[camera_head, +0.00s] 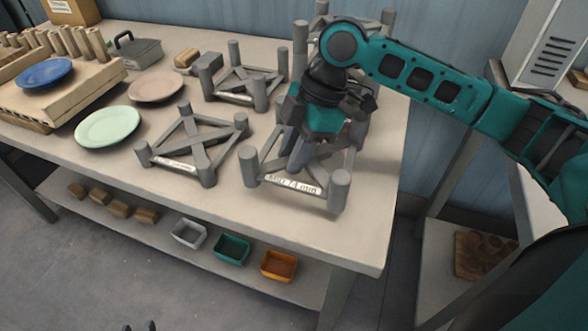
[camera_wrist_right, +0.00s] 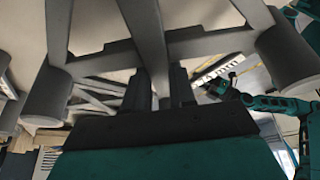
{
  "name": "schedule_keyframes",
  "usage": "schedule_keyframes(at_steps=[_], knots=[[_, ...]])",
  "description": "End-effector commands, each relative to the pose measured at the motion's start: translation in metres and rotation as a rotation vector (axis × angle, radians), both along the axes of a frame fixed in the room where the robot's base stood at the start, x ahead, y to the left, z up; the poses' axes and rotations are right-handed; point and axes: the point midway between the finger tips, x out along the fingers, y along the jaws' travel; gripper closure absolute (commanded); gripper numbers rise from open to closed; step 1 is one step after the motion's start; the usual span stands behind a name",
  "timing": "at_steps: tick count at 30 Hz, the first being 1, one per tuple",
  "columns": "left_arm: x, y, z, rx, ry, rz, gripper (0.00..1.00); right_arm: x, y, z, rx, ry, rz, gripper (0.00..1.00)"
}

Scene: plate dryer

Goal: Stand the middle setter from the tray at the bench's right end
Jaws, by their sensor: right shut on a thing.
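The middle setter (camera_head: 295,184) is a grey frame with round corner posts and a white label that seems to read "MID 74 mm". It is upright at the bench's right end. My right gripper (camera_head: 300,145) comes down from above and is shut on its inner bar. In the right wrist view the setter's bars (camera_wrist_right: 145,40) run between the fingers (camera_wrist_right: 160,90). Whether its posts touch the bench cannot be told. Its far side is hidden behind my arm. At the bottom edge, two dark tips of my left gripper (camera_head: 140,326) show, apart and empty.
Another grey setter (camera_head: 193,150) stands just left, and one (camera_head: 245,82) behind it. More grey posts (camera_head: 388,18) rise behind my right arm. Plates (camera_head: 108,127) and a wooden rack (camera_head: 80,90) are at left. Bare bench (camera_head: 345,235) lies in front.

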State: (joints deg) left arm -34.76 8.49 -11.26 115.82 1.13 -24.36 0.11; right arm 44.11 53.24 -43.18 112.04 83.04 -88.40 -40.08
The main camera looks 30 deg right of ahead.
Motion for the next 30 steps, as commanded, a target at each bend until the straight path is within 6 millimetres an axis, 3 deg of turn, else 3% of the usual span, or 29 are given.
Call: schedule_keyframes(at_steps=[8,19,20,27,30], knots=[[0.001,-0.004,-0.005,-0.006,0.002,-0.008,0.66,0.000,0.000,-0.038,0.000,0.000,0.000,1.00],[0.004,-0.005,0.001,-0.009,-0.008,-0.010,0.66,0.000,0.000,-0.041,0.001,0.000,0.000,1.00],[0.004,-0.005,0.000,-0.008,-0.008,-0.009,0.66,0.000,0.000,-0.042,0.000,0.001,-0.001,0.73],[0.004,-0.003,-0.001,-0.006,-0.006,-0.007,0.66,0.000,0.000,-0.042,0.000,0.001,-0.001,0.50],[0.004,-0.003,-0.002,-0.005,-0.006,-0.005,0.66,0.000,0.000,-0.042,0.000,0.001,-0.001,0.49]])
